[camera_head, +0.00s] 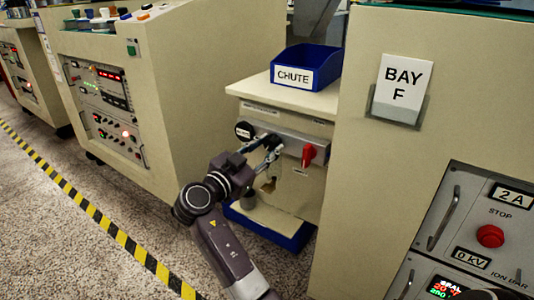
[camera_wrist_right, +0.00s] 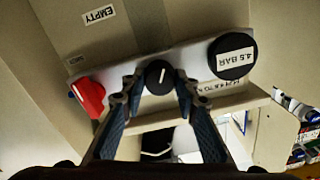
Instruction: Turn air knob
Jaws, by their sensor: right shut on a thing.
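The air knob (camera_wrist_right: 158,77) is a small black round knob with a white pointer line, on a light grey panel strip (camera_head: 290,143) on the front of the chute cabinet. My right gripper (camera_wrist_right: 157,90) has one finger on each side of the knob and is shut on it. In the head view my right gripper (camera_head: 271,146) reaches the strip and largely hides the knob. A black round gauge face (camera_wrist_right: 232,58) labelled "4.5 BAR" is to the right of the knob in the wrist view. My left gripper is not in view.
A red handle (camera_head: 309,154) is on the same strip; it also shows in the wrist view (camera_wrist_right: 88,96). A blue bin (camera_head: 306,68) labelled "CHUTE" stands on the cabinet top. A blue tray (camera_head: 264,229) lies below. The "BAY F" cabinet (camera_head: 433,120) stands close on the right.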

